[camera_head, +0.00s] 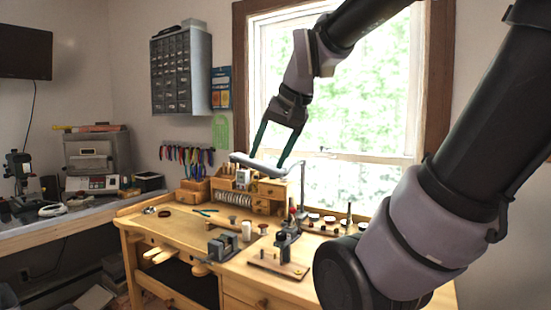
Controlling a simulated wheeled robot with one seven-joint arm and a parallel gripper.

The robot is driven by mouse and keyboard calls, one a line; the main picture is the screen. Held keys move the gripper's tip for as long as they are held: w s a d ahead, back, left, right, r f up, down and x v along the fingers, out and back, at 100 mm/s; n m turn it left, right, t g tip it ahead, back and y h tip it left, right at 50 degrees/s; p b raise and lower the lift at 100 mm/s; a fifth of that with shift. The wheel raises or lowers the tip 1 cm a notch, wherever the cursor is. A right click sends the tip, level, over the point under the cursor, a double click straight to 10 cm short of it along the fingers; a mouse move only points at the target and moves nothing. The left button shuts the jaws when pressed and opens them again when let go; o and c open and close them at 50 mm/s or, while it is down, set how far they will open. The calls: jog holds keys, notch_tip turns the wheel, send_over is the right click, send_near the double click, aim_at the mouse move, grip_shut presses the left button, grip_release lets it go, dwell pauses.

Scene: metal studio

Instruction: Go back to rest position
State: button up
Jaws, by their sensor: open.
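My gripper (268,158) hangs in front of the window, high above the wooden workbench (160,228). Its two long dark green fingers point down and stand apart, so it is open. A pale grey lamp-like bar (240,160) shows at the fingertips. I cannot tell whether the fingers touch it or only overlap it in the picture. My arm comes in from the upper right and is bent. Its large dark and grey links cover the right side of the view.
A grey drawer cabinet (180,72) hangs on the wall. A side counter (60,229) with equipment stands left.

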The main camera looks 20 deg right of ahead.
jog(key=s, duration=0.2)
jog(key=s+t, duration=0.1)
jog(key=shift+d+f+n, duration=0.15)
jog(key=shift+f+n, duration=0.15)
jog(key=shift+f, duration=0.05)
